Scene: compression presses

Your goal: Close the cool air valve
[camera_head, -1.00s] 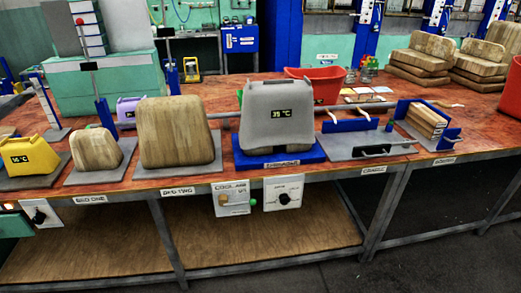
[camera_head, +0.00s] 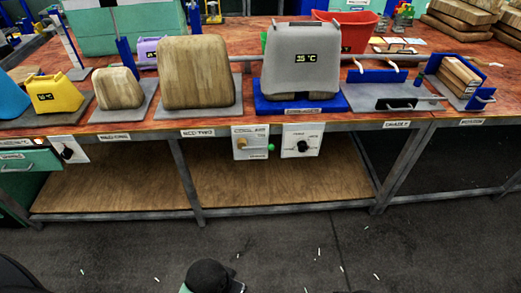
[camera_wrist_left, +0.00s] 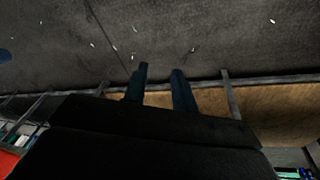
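The cool air valve is a white panel labelled "COOL AIR" (camera_head: 250,154) on the front edge of the bench, below the grey press. A brass-coloured knob (camera_head: 240,143) sits on its left side and a green round part (camera_head: 271,147) at its right edge. Whether the valve is open or closed is too small to tell. In the left wrist view my left gripper (camera_wrist_left: 160,82) has its two dark fingers apart with nothing between them, with floor and the bench's lower shelf beyond. It is away from the valve. My right gripper is not in view.
A white panel with a black knob (camera_head: 302,146) is just right of the valve. The grey press (camera_head: 300,80) stands on a blue base (camera_head: 300,106) above. Wooden blocks and a yellow container (camera_head: 55,96) are to the left.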

